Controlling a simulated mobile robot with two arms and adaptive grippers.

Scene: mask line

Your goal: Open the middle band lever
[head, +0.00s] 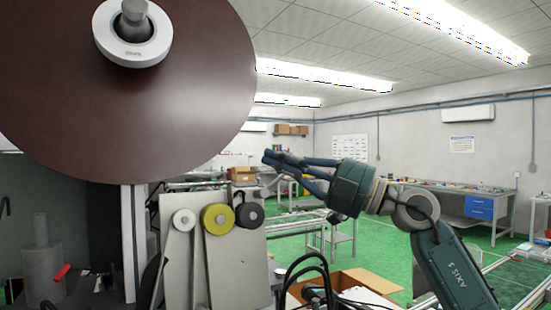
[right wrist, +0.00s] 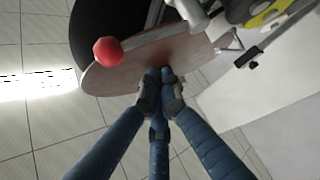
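My right gripper (head: 268,157) comes in from the right, its blue fingers pointing left beside the machine's grey panel (head: 230,265). In the right wrist view its fingertips (right wrist: 160,78) are drawn together in front of a brown disc (right wrist: 120,70), with nothing visible between them. A red ball knob (right wrist: 107,51) is up and left of the fingertips, apart from them. I cannot tell which is the middle band lever. My left gripper is not in view.
A large brown reel (head: 120,110) fills the upper left. White (head: 184,220), yellow (head: 217,218) and dark (head: 250,214) rollers sit on the panel. A red handle (head: 62,272) is at lower left. An open cardboard box (head: 365,282) stands below my right arm.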

